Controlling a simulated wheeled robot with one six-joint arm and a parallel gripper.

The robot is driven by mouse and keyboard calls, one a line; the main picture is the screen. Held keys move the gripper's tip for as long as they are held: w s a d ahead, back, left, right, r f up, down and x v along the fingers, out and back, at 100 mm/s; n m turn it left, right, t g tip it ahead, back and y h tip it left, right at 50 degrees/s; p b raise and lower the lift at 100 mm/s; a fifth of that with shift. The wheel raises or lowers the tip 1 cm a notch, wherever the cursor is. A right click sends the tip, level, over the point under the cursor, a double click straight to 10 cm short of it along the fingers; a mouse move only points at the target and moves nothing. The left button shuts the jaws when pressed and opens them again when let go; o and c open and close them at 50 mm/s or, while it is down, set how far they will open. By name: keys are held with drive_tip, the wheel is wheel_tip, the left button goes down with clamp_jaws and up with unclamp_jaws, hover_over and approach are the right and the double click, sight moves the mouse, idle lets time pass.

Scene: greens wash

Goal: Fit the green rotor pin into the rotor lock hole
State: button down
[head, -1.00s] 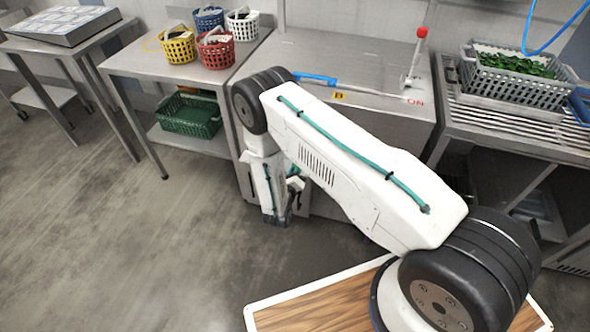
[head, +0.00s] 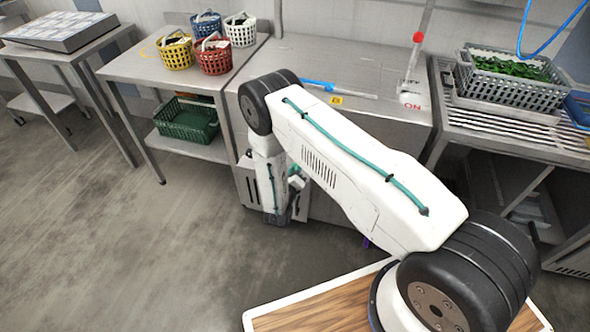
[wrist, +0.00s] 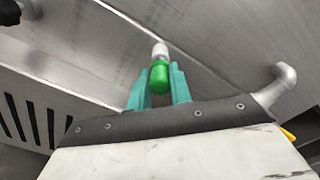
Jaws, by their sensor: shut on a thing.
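The green rotor pin (wrist: 160,78) has a green body and a pale whitish end. My gripper (wrist: 159,88) is shut on it in the wrist view, with one teal finger on each side. The pale end points away from the gripper toward a grey metal panel. In the head view my gripper (head: 283,205) is low at the front of the steel machine (head: 340,125), largely hidden by my own arm. I cannot make out the rotor lock hole in either view.
A red-knobbed lever (head: 413,70) stands on the machine top beside an ON mark. Yellow (head: 174,52), red, blue and white baskets stand on the left table. A grey crate of greens (head: 510,82) sits on the right rack. A pipe elbow (wrist: 280,85) shows near the gripper.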

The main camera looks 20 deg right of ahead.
drive_tip(key=shift+x, duration=0.85)
drive_tip(key=c, duration=1.2)
unclamp_jaws()
drive_tip(key=v, duration=0.7)
drive_tip(key=shift+s+a, duration=0.25)
drive_tip(key=shift+s, duration=0.05)
